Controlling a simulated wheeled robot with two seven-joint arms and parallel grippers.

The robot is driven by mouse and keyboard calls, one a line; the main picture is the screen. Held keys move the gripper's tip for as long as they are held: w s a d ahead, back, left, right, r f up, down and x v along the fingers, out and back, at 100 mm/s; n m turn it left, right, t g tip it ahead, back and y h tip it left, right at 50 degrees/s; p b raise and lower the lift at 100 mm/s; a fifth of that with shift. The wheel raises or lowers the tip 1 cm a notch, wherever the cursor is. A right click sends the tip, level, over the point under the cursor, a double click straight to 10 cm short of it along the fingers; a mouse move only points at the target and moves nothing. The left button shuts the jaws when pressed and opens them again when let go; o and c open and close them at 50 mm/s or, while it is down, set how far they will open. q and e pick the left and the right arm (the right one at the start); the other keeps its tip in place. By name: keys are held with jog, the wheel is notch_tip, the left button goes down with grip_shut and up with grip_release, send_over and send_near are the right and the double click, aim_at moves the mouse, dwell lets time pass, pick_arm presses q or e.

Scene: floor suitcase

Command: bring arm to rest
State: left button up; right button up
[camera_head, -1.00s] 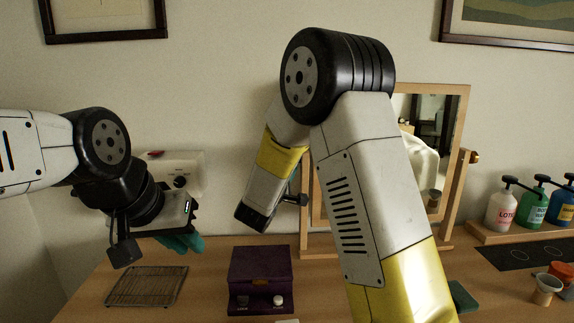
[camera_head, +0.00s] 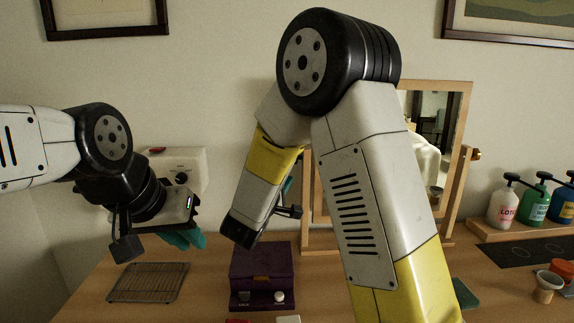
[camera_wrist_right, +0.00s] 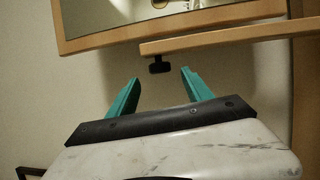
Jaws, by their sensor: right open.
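My right gripper (camera_wrist_right: 160,75) is open in the right wrist view, its two teal fingers apart with nothing between them. In the head view it is mostly hidden behind my right arm, with only a sliver of teal showing. My right arm is raised and bent in front of the mirror. My left gripper (camera_head: 184,239) shows in the head view at the left, above the table; its teal fingers point away and are partly covered by the wrist, so their spacing is unclear.
A wood-framed mirror (camera_head: 461,150) stands behind my right arm. A purple box (camera_head: 261,263) and a wire rack (camera_head: 149,283) lie on the table below the arms. Pump bottles (camera_head: 503,206) and a cup (camera_head: 547,286) stand at the right. A white appliance (camera_head: 190,168) is behind my left gripper.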

jog(key=shift+s+a, duration=0.25)
jog(key=shift+s, duration=0.4)
